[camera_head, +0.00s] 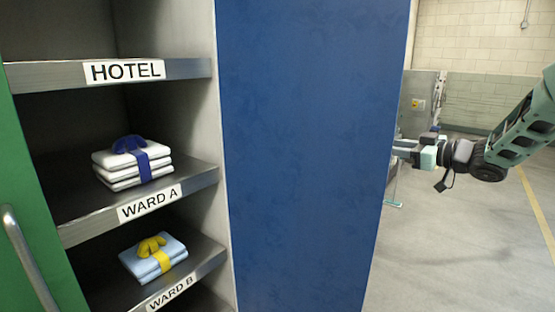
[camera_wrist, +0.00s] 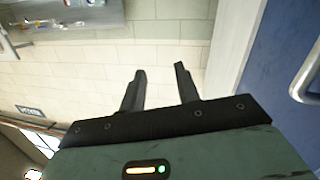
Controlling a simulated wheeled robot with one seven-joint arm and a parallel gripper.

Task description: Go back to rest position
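My gripper (camera_wrist: 160,72) shows in the wrist view with its two dark fingers apart and nothing between them. In the head view my arm reaches in from the right, and the gripper end is partly hidden behind the edge of the blue panel. A white folded bundle with a blue band (camera_head: 132,163) sits on the shelf labelled WARD A. A light blue folded bundle with a yellow band (camera_head: 153,258) sits on the shelf labelled WARD B. My gripper is well to the right of both bundles and touches neither.
The cabinet's blue side panel (camera_head: 310,150) stands between the shelves and my arm. The HOTEL shelf (camera_head: 190,68) edge is above. A green door with a handle (camera_head: 30,260) is at the left. Open floor (camera_head: 470,260) lies at the right, with a grey cabinet (camera_head: 420,95) behind.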

